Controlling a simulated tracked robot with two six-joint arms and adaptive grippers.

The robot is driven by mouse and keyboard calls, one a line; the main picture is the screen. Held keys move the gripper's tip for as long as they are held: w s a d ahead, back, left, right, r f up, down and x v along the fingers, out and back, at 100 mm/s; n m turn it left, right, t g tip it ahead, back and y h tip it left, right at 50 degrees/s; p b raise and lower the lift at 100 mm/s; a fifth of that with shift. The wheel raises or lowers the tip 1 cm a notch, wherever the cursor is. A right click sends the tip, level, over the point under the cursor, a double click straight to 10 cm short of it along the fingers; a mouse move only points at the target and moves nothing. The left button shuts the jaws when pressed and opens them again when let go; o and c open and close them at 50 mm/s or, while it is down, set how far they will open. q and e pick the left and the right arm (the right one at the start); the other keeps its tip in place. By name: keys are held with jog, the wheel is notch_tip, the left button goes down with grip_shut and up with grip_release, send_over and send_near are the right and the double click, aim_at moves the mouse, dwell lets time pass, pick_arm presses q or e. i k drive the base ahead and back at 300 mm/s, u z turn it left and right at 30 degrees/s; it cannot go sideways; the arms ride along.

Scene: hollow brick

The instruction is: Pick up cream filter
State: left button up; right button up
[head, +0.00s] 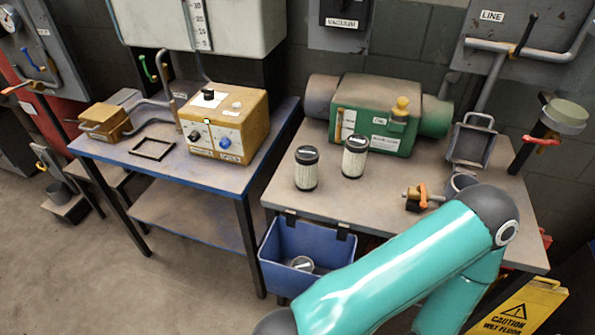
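Two upright canister filters stand side by side on the right-hand table. The left one (306,170) has a pale, cream-like body with dark bands and a dark cap. The right one (355,158) looks much the same, with a pale label on its dark cap. I cannot tell from colour which one is the cream filter. Another round dark-capped item (302,264) lies inside the blue bin, mostly hidden by its walls. My teal arm crosses the lower right in front of the table. Neither of my grippers is in view.
The blue bin (285,275) hangs at the right table's front edge. Behind the filters is a green housing (378,118). A brass valve (420,197) and a metal tray (470,146) are to the right. A yellow box (225,125) stands on the left table.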

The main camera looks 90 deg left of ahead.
aim_at(307, 157)
jog(key=u, duration=0.1)
jog(key=k, duration=1.9)
jog(key=u, duration=0.9)
jog(key=i, duration=1)
jog(key=z, duration=0.1)
